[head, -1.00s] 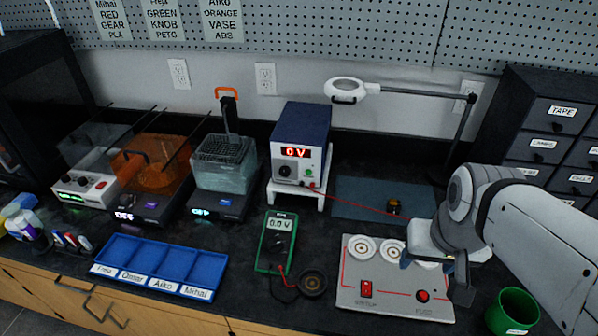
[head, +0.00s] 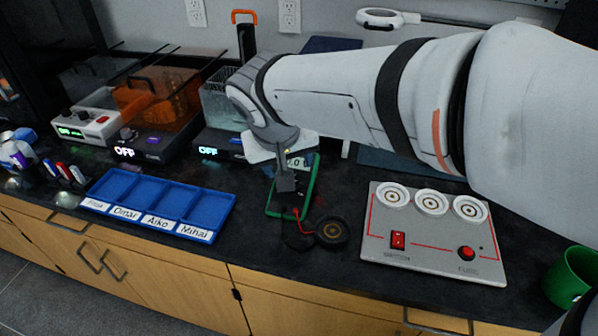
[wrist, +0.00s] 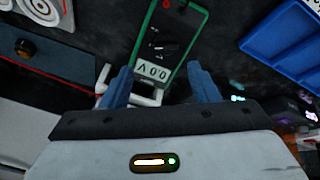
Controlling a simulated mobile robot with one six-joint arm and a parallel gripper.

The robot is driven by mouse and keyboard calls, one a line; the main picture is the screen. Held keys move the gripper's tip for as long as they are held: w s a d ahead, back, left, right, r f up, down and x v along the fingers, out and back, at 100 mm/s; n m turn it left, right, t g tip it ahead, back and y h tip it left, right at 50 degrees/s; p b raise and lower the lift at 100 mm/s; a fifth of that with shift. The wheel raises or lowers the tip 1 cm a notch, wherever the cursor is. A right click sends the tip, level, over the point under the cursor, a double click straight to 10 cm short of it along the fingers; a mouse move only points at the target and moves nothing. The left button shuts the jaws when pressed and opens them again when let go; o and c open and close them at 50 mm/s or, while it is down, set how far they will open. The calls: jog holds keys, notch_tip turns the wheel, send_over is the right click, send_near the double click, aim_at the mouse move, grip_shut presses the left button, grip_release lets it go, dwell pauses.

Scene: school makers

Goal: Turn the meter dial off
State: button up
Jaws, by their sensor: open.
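The meter (head: 311,186) is a handheld unit with a green rim and dark face, lying on the black bench. In the wrist view the meter (wrist: 186,46) lies beyond my open, empty fingers (wrist: 161,72). Its display (wrist: 155,72) shows upside down and reads about 0.0 V. The fingers appear apart from the dial.
A red lead runs from the meter to a round black piece (head: 331,233). A blue divided tray (head: 160,205) is to the left. A grey switch panel (head: 433,235) and green cup (head: 572,277) are to the right.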

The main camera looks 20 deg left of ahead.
jog(key=x, duration=0.2)
jog(key=b+x, duration=0.1)
jog(key=x, duration=0.2)
jog(key=a+x, duration=0.1)
jog(key=x, duration=0.2)
jog(key=shift+s+b, duration=0.1)
jog(key=shift+b, duration=0.2)
jog(key=shift+c, duration=0.2)
jog(key=c, duration=0.9)
